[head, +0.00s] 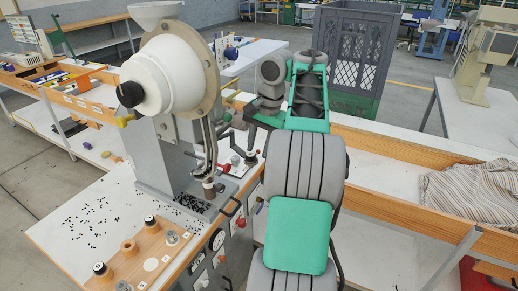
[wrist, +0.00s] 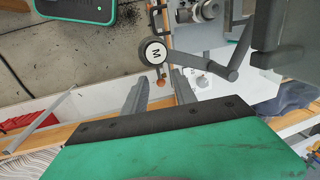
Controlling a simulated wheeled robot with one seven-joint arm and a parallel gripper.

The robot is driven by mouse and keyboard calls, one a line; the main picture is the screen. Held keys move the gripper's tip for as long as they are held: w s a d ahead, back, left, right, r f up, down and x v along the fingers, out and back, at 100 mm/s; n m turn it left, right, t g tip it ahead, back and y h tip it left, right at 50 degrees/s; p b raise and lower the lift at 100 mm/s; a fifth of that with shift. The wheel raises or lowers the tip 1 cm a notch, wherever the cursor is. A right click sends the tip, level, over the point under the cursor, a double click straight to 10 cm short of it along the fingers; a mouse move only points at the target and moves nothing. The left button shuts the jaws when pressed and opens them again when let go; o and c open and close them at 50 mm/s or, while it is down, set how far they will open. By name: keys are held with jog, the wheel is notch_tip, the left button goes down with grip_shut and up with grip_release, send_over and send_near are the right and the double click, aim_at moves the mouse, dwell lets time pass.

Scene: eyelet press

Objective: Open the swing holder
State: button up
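The eyelet press (head: 175,90) stands at left centre in the head view, with a white domed head and a grey column. A small dark-handled fixture (head: 238,160), which may be the swing holder, sits on a pale plate right of the press. In the wrist view a dark lever (wrist: 205,62) ends in a round knob marked "M" (wrist: 152,52). My gripper (wrist: 160,82) is open, its two grey fingers apart with nothing gripped between them. The knob lies just beyond the fingertips; I cannot tell whether they touch. In the head view my fingers are hard to make out.
A wooden block (head: 140,255) with several round dies stands at the front left. Small black bits lie scattered on the white bench top (head: 75,225). A grey crate (head: 350,60) stands behind my arm. A striped cloth (head: 470,195) lies at right.

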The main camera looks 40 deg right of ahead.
grip_shut()
dwell(1.3)
